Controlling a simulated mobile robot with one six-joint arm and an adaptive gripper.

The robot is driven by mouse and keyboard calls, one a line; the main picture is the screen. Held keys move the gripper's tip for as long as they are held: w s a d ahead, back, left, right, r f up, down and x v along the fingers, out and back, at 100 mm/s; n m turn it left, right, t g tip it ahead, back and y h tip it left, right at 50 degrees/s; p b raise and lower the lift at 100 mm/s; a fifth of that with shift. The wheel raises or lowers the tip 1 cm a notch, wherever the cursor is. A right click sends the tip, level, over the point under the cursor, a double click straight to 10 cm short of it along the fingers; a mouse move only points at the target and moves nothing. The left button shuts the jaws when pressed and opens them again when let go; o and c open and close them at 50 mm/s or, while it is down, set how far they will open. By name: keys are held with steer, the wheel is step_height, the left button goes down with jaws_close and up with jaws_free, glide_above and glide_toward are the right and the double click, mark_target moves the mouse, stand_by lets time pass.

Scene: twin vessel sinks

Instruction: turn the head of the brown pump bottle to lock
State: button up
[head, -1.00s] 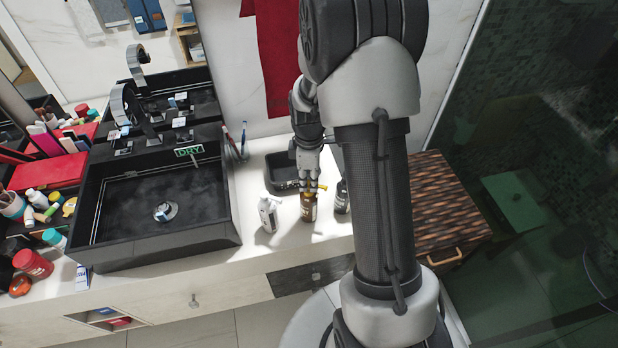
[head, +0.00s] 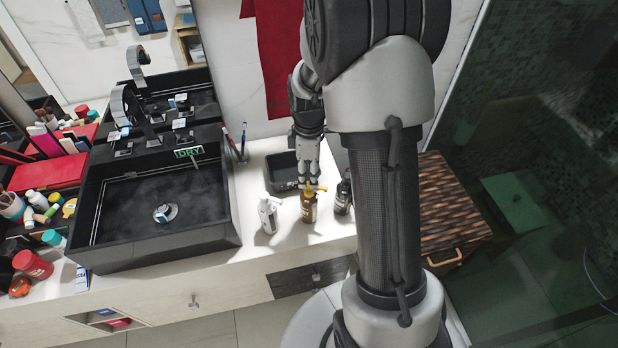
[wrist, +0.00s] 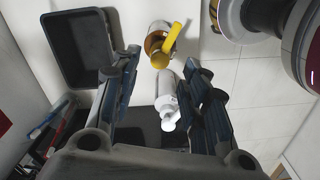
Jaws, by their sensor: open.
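The brown pump bottle (head: 309,208) stands upright on the white counter. Its yellow pump head (head: 314,188) has its spout pointing right in the head view. In the wrist view the brown bottle (wrist: 155,36) and its yellow head (wrist: 168,43) lie beyond the fingertips, toward the top of the picture. My gripper (head: 307,181) is open just above and behind the pump head. In the wrist view my gripper (wrist: 163,62) has its fingers spread with nothing held between them. I cannot tell whether a fingertip touches the head.
A white pump bottle (head: 268,215) stands left of the brown one, and a dark bottle (head: 343,197) close on its right. A black tray (head: 281,175) lies behind. The black sink (head: 160,210) is further left. A woven box (head: 450,205) is at right.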

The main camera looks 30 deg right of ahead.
step_height(320, 180, up, 8)
stand_by(0.6)
